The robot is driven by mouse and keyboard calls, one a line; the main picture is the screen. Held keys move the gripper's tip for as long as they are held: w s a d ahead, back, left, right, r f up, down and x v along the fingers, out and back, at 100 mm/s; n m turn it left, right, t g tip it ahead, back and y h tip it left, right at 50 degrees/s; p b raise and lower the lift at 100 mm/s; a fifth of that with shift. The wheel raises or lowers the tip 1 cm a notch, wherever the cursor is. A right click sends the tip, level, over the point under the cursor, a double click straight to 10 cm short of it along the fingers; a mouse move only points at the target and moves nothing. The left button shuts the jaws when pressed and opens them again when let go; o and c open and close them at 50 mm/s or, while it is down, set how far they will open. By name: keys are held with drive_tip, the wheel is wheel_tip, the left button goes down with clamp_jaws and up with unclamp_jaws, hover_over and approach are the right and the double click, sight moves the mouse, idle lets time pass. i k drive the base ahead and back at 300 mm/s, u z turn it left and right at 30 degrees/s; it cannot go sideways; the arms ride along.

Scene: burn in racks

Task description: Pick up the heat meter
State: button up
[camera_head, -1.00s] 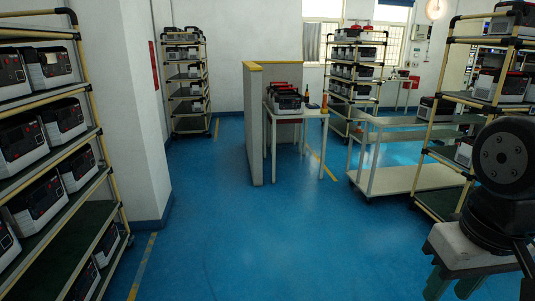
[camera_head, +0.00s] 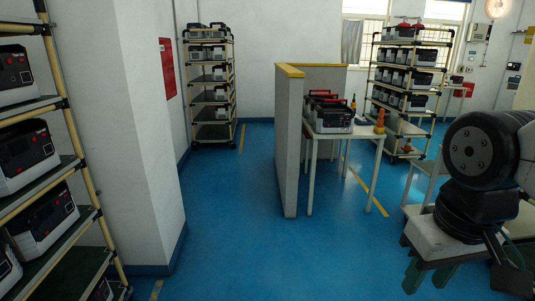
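I cannot pick out the heat meter with certainty at this distance. A small upright orange item (camera_head: 380,121) stands on the right part of a white table (camera_head: 363,138) in the middle distance; it may be the meter. A small dark item (camera_head: 363,120) lies to its left, too small to tell. Part of my arm shows at the right edge, folded close to my body. My gripper is out of view, so its state does not show.
Black and grey devices with red handles (camera_head: 329,112) sit on the table's left part. A yellow-topped partition (camera_head: 290,150) stands left of the table. Racks of devices stand at the near left (camera_head: 75,140), back left (camera_head: 209,90) and back right (camera_head: 410,85). Blue floor (camera_head: 240,230) ahead is clear.

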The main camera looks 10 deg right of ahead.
sight(380, 122)
drive_tip(key=i, duration=2)
drive_tip(key=z, duration=0.6)
drive_tip(key=i, duration=2)
drive_tip(key=z, duration=0.9)
drive_tip(key=i, duration=1.4)
drive_tip(key=z, duration=0.4)
